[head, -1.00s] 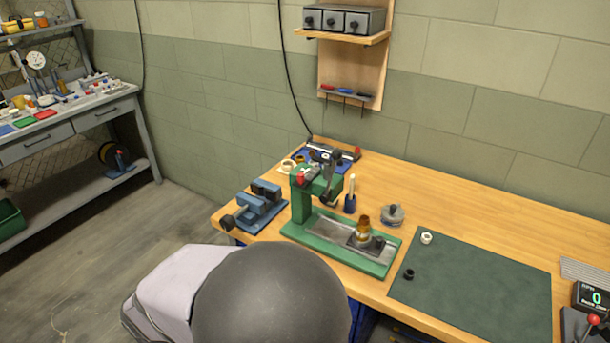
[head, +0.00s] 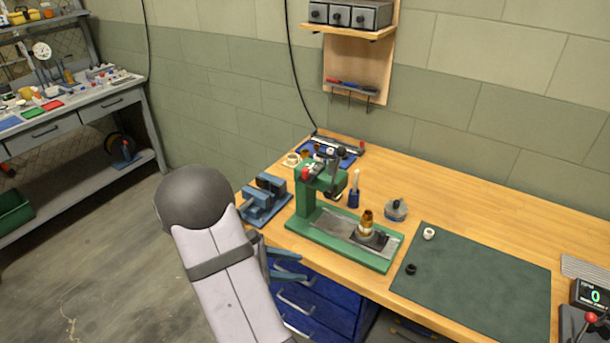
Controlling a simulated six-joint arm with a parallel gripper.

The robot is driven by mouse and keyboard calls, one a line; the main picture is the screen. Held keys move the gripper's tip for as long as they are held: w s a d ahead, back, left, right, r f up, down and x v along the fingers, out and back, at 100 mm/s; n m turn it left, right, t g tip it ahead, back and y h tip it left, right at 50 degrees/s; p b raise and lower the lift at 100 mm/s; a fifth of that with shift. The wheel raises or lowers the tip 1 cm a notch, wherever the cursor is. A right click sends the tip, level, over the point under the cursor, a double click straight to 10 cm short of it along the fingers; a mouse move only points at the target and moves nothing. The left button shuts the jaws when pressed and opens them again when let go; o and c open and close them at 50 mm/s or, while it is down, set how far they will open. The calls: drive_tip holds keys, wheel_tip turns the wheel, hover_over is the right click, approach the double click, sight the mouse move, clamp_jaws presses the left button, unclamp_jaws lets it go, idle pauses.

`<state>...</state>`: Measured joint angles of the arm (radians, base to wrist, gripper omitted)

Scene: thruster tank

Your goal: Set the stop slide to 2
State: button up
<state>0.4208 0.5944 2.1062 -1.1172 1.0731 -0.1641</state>
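The green press (head: 309,205) stands on the wooden bench, left of centre. It has a red knob (head: 305,174) and dark parts at its head, and a grey plate on its green base. A brass-coloured part (head: 367,222) stands upright on a dark block on that base. I cannot make out which part is the stop slide, nor any scale numbers. My gripper (head: 303,266) shows partly behind my arm, below the bench's front edge and in front of the blue drawers. Its two blue fingers look apart, with nothing visible between them. It is clear of the press.
A blue vise (head: 264,201) sits left of the press. A blue holder (head: 353,198) and a grey round part (head: 396,209) stand behind its base. The green mat (head: 475,285) at right holds a white ring (head: 429,233) and a black ring (head: 411,269). A display (head: 590,295) reads 0.

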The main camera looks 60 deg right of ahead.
sight(303, 174)
drive_tip(key=w+d+r+n+t+h, duration=0.1)
drive_tip(key=w+d+r+n+h, duration=0.3)
drive_tip(key=r, duration=0.4)
drive_tip(key=w+d+r+n+t+h, duration=0.1)
drive_tip(key=w+d+r+n+h, duration=0.3)
drive_tip(key=r, duration=0.5)
drive_tip(key=shift+w+d+h, duration=0.2)
drive_tip(key=shift+d+h, duration=0.25)
drive_tip(key=shift+h, duration=0.05)
drive_tip(key=shift+d, duration=0.1)
drive_tip(key=p+x, duration=0.2)
drive_tip(key=x, duration=0.3)
drive_tip(key=shift+s+d, duration=0.15)
drive_tip(key=shift+d, duration=0.05)
drive_tip(key=shift+p+x, duration=0.45)
drive_tip(key=shift+x, duration=0.4)
drive_tip(key=shift+f, duration=0.1)
clamp_jaws()
